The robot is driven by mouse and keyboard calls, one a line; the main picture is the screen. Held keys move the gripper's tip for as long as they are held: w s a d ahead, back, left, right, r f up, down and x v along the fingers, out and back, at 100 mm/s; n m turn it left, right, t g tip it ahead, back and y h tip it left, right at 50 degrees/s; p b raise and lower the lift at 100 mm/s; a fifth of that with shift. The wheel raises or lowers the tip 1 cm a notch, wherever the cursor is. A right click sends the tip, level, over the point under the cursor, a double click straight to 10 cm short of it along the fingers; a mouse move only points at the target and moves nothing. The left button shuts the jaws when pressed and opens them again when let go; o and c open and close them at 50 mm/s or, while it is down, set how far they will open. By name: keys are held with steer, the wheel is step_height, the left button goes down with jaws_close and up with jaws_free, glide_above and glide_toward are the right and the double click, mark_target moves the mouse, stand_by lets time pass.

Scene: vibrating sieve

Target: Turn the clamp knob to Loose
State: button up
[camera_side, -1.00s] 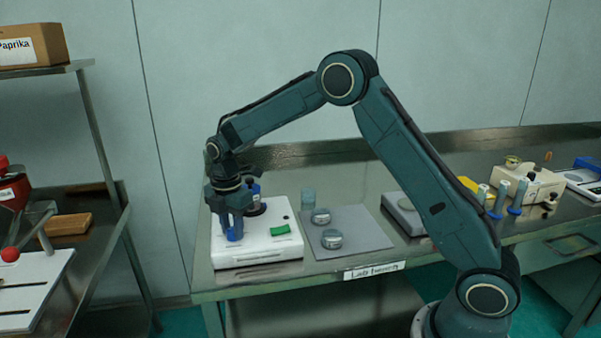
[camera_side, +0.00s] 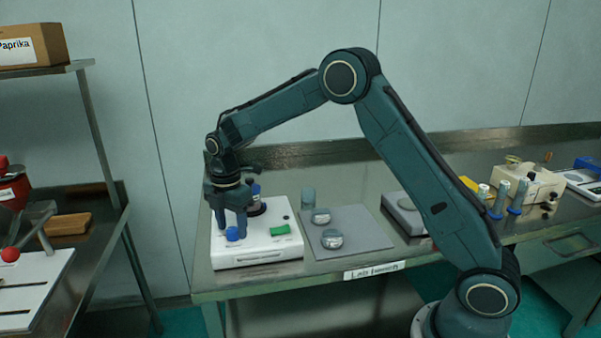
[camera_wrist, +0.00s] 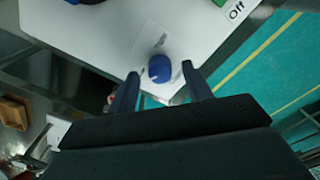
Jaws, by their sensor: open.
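The blue clamp knob (camera_side: 232,234) stands on the white top of the sieve machine (camera_side: 262,253), near its front left. In the wrist view the knob (camera_wrist: 159,68) sits on a pale label plate whose markings are too small to read. My gripper (camera_side: 232,232) is over the knob, pointing down. In the wrist view its two fingers (camera_wrist: 158,82) are spread wide, one to either side of the knob and apart from it. Nothing is held. How far the fingertips are above the machine top is hard to tell.
A green switch (camera_side: 280,230) is on the machine's right, with an "Off" label (camera_wrist: 237,11) in the wrist view. A dark clamp post with a blue top (camera_side: 256,190) stands behind.

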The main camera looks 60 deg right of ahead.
mark_target(232, 229)
step_height(232, 229, up, 13)
stand_by(0.6)
steer(key=s+r+m+t, duration=0.2)
steer(key=s+r+m, duration=0.25)
steer(key=s, duration=0.45)
steer(key=s+r+m+t, duration=0.1)
steer(key=s+r+m, duration=0.35)
steer(key=s, duration=0.45)
steer(key=s+f+m+t, duration=0.2)
steer(key=s+f+m, duration=0.3)
steer(key=s+m, duration=0.4)
steer(key=s+d, duration=0.1)
steer(key=s, duration=0.6)
steer(key=shift+t, duration=0.3)
